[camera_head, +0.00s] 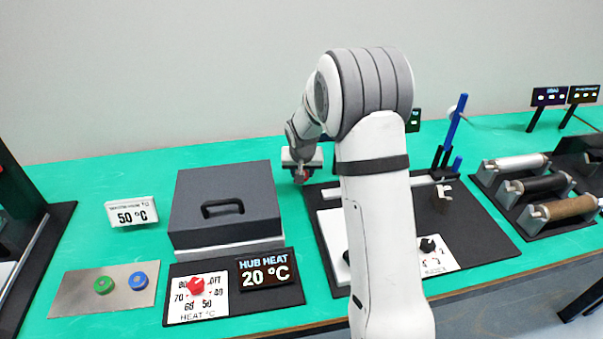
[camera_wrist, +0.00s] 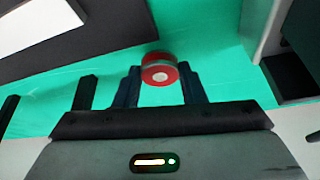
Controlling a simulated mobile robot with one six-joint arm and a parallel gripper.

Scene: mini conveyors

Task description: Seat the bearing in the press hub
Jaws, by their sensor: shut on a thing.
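My gripper (camera_head: 302,176) is shut on a red-faced round bearing (camera_wrist: 160,73) with a grey side and a pale centre. In the wrist view it sits between the dark fingertips with green table behind it. In the head view only a small red part (camera_head: 299,178) shows below the gripper, between the grey box and the press station. My arm hides much of the station, and I cannot make out the hub.
A dark box with a handle (camera_head: 224,198) stands left, behind a dial panel (camera_head: 198,300) and a display (camera_head: 266,273) reading HUB HEAT 20 °C. A metal plate (camera_head: 70,294) bears green and blue discs. A sign (camera_head: 131,212) reads 50 °C. Rollers (camera_head: 545,185) lie right.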

